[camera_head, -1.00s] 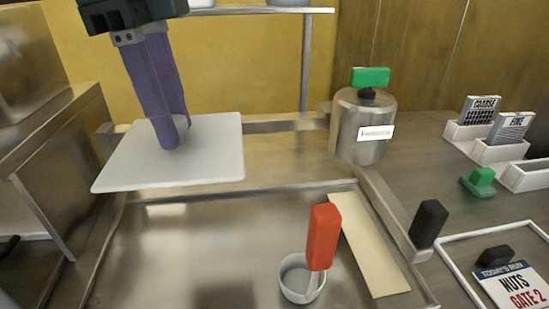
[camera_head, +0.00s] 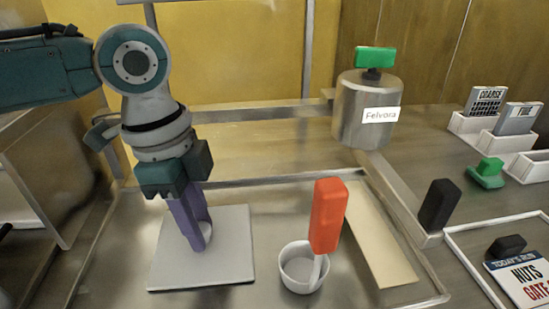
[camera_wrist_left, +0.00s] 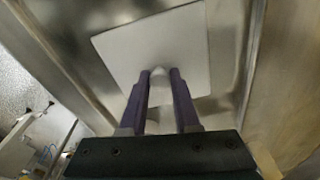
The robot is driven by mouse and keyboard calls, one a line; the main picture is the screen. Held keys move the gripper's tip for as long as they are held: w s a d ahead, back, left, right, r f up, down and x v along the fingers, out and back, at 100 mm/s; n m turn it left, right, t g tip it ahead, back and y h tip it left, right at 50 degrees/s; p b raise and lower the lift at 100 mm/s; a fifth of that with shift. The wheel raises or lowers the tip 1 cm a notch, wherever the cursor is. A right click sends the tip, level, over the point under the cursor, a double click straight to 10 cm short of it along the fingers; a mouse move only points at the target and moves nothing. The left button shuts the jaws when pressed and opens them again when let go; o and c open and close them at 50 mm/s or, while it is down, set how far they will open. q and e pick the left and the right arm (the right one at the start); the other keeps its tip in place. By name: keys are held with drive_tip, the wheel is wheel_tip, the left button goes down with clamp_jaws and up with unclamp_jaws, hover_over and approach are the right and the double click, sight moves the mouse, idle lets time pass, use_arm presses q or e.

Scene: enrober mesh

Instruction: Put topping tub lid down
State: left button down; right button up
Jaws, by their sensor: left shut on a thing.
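The topping tub lid is a flat, pale grey square plate (camera_head: 225,262) with a small round knob at its middle. It is over the left part of the metal tray (camera_head: 275,208) and looks level; I cannot tell whether it touches the tray floor. My left gripper (camera_head: 200,238) has purple fingers pointing down, shut on the lid's knob. In the left wrist view the lid (camera_wrist_left: 190,45) lies beyond the fingertips (camera_wrist_left: 160,75), with the pale knob between them. My right gripper is not in view.
A white cup (camera_head: 300,268) holding a red-handled tool (camera_head: 328,215) stands just right of the lid. A beige strip (camera_head: 380,240) lies along the tray's right side. A metal canister (camera_head: 362,105) labelled Felvora stands behind. Black and green blocks are at the right.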

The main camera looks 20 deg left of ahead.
use_arm(q)
drive_tip(key=shift+f, duration=0.2)
drive_tip(key=c, duration=0.6)
unclamp_jaws()
drive_tip(key=shift+c, duration=0.2)
drive_tip(key=shift+r, duration=0.1)
